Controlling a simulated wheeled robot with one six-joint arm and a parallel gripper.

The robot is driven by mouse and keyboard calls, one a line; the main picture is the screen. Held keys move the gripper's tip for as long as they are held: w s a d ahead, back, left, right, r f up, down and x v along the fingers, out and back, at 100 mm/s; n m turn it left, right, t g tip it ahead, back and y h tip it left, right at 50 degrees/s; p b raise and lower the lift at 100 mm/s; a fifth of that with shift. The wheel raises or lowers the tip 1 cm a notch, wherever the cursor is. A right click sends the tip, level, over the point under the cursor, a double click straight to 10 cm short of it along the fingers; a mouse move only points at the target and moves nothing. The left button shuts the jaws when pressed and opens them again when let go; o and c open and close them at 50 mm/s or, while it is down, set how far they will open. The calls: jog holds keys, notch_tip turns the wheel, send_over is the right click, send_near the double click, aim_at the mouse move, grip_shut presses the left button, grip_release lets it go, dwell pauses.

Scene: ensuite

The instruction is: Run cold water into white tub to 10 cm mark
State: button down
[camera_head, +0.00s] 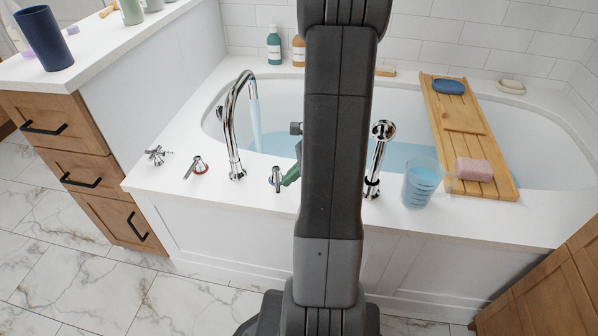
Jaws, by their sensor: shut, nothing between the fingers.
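The white tub (212,105) is set in a white deck and holds blue water (402,154). A stream of water (255,118) falls from the chrome spout (232,125) into it. On the deck stand a cross handle (156,155), a lever with a red ring (196,167) and a lever with a blue ring (277,180). The green fingertips of my gripper (290,176) are shut, right beside the blue-ringed lever; I cannot tell whether they touch it. My arm hides the rest of the gripper and the tub's middle. No depth mark is visible.
A hand shower (379,150) and a clear jug of blue water (421,182) stand on the front deck. Bottles (274,47) stand behind. Wooden drawers (75,165) flank the left.

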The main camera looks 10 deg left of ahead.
jog(key=shift+a+f, duration=0.1)
dwell(0.3)
jog(key=shift+s+a+m+t+p, duration=0.45)
jog(key=shift+m+t+p, duration=0.25)
jog(key=shift+m+p, duration=0.3)
jog(key=shift+s+a+m+p, duration=0.15)
jog(key=shift+a+m+p, duration=0.05)
jog(key=shift+m+p, duration=0.15)
jog(key=shift+a, duration=0.25)
jog(key=shift+s, duration=0.1)
